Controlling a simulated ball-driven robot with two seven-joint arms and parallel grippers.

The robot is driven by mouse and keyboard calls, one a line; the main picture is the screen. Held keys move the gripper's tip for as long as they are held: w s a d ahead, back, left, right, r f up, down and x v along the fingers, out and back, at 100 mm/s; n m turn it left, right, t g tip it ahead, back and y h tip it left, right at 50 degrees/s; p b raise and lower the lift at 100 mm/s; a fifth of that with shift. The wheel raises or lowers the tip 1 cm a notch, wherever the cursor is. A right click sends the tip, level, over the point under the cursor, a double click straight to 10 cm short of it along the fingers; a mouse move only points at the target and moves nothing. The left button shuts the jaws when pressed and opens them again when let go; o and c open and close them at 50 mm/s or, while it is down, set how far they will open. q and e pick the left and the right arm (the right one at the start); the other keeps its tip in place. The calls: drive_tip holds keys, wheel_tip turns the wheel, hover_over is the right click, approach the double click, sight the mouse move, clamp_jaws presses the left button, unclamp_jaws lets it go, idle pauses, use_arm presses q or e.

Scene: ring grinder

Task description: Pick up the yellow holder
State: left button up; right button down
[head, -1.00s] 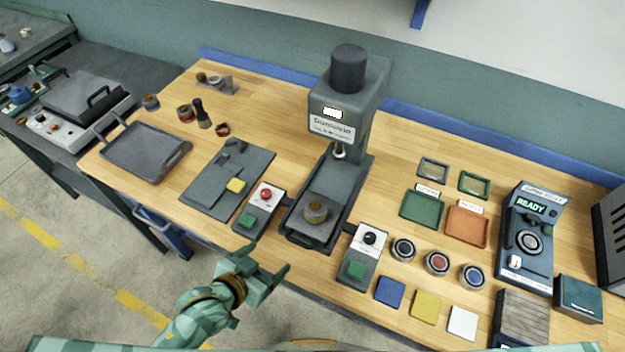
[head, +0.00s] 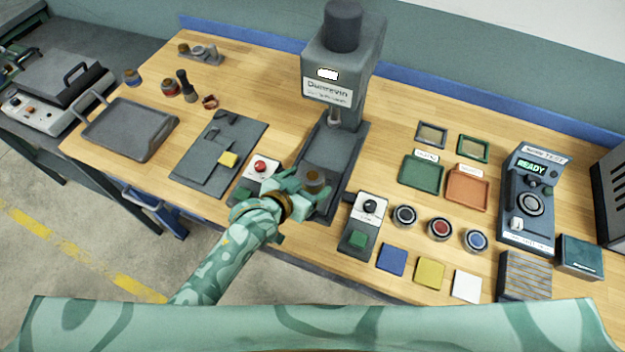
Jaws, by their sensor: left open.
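My right gripper is not in view.
A control box with a red button (head: 260,167) stands left of the gripper, and one with a black knob (head: 370,206) stands right. Blue, yellow (head: 430,273) and white pads lie near the front edge. A dark tray (head: 128,130) is at the left.

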sight(308, 180)
use_arm(q)
drive_tip(key=x, duration=0.3)
drive_tip(key=shift+w+f+b, duration=0.1)
drive_tip(key=shift+w+b, duration=0.1)
drive_tip(key=shift+b, duration=0.15)
drive_tip(key=shift+s, duration=0.1)
drive_tip(key=c, duration=1.4)
clamp_jaws()
drive_tip(key=shift+r, duration=0.2)
